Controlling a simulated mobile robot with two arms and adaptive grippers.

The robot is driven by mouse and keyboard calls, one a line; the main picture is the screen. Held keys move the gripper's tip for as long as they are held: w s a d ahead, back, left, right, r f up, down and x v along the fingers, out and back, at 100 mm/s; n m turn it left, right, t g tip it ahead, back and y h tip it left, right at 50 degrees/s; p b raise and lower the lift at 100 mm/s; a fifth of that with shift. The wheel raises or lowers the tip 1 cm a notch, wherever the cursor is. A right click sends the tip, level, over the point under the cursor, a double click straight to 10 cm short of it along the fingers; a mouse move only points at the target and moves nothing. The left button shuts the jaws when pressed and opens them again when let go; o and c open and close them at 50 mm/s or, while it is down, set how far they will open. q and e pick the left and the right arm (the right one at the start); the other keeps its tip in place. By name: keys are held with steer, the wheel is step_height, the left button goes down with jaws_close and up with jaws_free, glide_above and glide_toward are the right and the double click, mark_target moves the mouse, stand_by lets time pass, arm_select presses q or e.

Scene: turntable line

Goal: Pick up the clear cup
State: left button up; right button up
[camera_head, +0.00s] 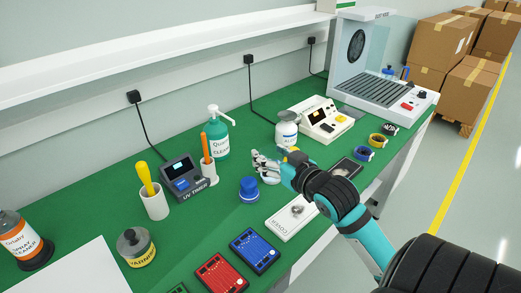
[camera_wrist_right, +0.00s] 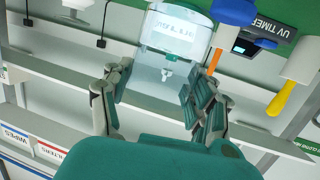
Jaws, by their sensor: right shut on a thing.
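My right gripper (camera_head: 262,163) reaches in from the right over the green worktop and is shut on the clear cup. The cup is see-through and hard to make out; a pale part of it (camera_head: 270,180) shows just below the fingers. In the right wrist view the two fingers (camera_wrist_right: 150,108) stand either side of the clear cup (camera_wrist_right: 148,84), with the background showing through it. Whether the cup touches the worktop I cannot tell. My left gripper is not in view.
A blue-capped item (camera_head: 249,189) stands just left of the gripper. The UV timer (camera_head: 181,178) is to the left. A white tray (camera_head: 291,217) lies in front.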

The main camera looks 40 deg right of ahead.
steer(key=shift+s+d, duration=0.15)
steer(key=shift+s, duration=1.2)
steer(key=shift+s+d, duration=0.1)
steer(key=shift+s, duration=1.25)
steer(key=shift+y, duration=0.3)
steer(key=a+f, duration=0.1)
steer(key=a, duration=0.1)
steer(key=w+a+f, duration=0.1)
steer(key=a, duration=0.2)
steer(key=w+a+f+p, duration=0.1)
steer(key=a, duration=0.2)
steer(key=shift+f, duration=0.4)
steer(key=w+a+r+n+y+p, duration=0.1)
steer(key=w+a, duration=0.1)
steer(key=a, duration=1)
steer(key=shift+a+r, duration=0.15)
steer(key=shift+a, duration=0.05)
